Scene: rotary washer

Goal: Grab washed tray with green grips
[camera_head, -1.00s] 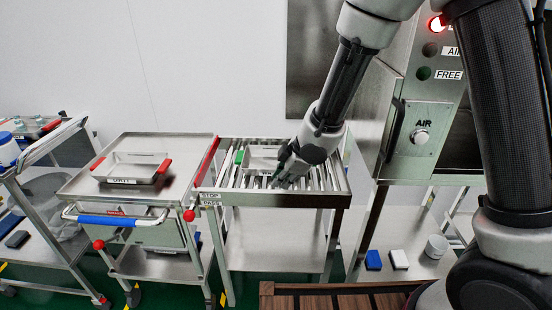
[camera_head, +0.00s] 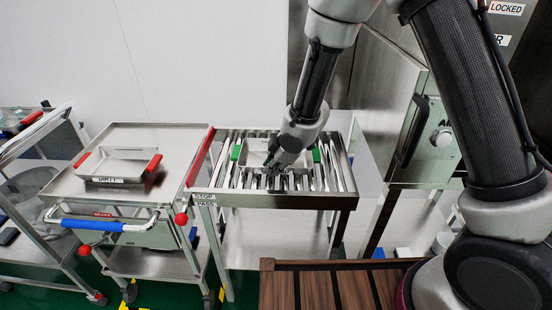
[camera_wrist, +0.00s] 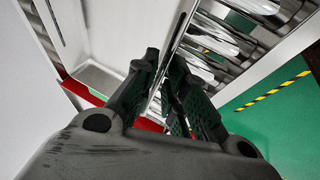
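The tray with green grips (camera_head: 257,148) is a shallow metal tray on the roller table, with one green grip (camera_head: 236,152) at its left end and one (camera_head: 316,155) at its right. My gripper (camera_head: 270,166) points down at the tray's near side and hides part of it. In the wrist view, the tray (camera_wrist: 108,42) lies to the left of the fingers. Its edge runs down between the fingertips (camera_wrist: 166,62), which stand a narrow gap apart. Whether they press on the edge cannot be told.
A cart on the left carries a red-gripped tray marked DIRTY (camera_head: 120,165). A red rail (camera_head: 201,155) lies between cart and roller table (camera_head: 280,200). The metal washer (camera_head: 395,110) stands close on the right. A slatted wooden surface (camera_head: 330,285) is in front.

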